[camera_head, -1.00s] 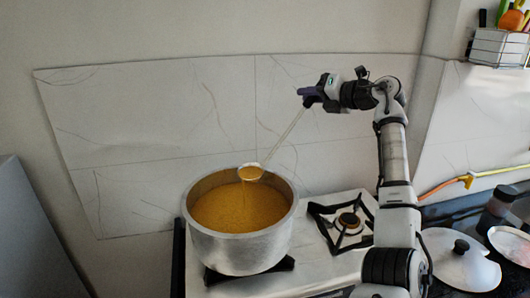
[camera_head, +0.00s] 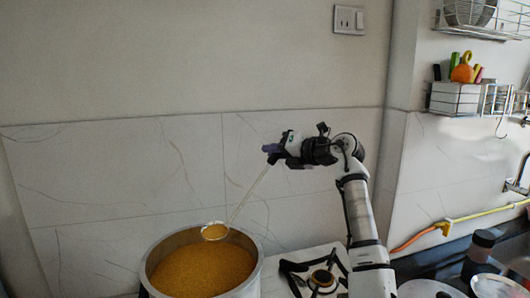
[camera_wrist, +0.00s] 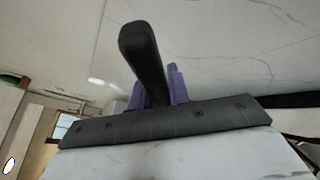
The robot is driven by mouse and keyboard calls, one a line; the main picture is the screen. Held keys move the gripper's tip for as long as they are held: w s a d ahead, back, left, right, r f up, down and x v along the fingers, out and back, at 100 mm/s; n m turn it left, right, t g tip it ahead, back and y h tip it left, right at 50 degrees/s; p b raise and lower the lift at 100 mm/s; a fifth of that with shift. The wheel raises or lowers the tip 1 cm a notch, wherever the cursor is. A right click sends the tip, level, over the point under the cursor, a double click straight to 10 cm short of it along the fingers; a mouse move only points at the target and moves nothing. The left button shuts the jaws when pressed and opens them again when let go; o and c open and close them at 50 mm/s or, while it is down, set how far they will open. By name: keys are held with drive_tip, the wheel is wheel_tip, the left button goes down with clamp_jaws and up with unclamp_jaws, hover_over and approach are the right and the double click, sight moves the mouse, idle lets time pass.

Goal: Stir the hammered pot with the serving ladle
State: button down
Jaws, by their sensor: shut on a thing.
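The hammered pot (camera_head: 254,273) is a wide silvery metal pot, cut off by the bottom edge of the head view. It holds yellow-orange food (camera_head: 195,272). The serving ladle (camera_head: 247,198) slants down and left from my gripper (camera_head: 274,155). Its bowl (camera_head: 214,232), with yellow food in it, shows at the pot's far rim, above the food. My gripper is shut on the ladle's handle, high and to the right of the pot. In the wrist view the dark handle end (camera_wrist: 143,60) stands between my purple fingers (camera_wrist: 157,92); the ladle's bowl is not seen there.
A tiled wall (camera_head: 120,180) stands close behind. At the right are a white lid (camera_head: 430,289), a dark jar (camera_head: 482,248) and a yellow-orange hose (camera_head: 445,228). A wire rack (camera_head: 460,98) hangs on the wall.

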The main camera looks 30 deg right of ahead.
drive_tip(key=shift+s+a+r, duration=0.1)
drive_tip(key=s+a+r+n+t, duration=0.1)
drive_tip(key=s+a+r+n, duration=0.1)
drive_tip(key=s+a+r, duration=0.1)
drive_tip(key=shift+s+a+r+n, duration=0.15)
drive_tip(key=shift+a+r+n, duration=0.35)
drive_tip(key=shift+a, duration=0.3)
idle(0.6)
drive_tip(key=shift+s+a+r, duration=0.1)
drive_tip(key=shift+a, duration=0.05)
idle(1.1)
drive_tip(key=s+a+r+n+t, duration=0.1)
drive_tip(key=s+a+r+n, duration=0.1)
drive_tip(key=s+a, duration=0.2)
drive_tip(key=shift+a+r+n, duration=0.15)
drive_tip(key=shift+a+n, duration=0.25)
drive_tip(key=shift+a, duration=0.4)
idle(0.4)
idle(1.0)
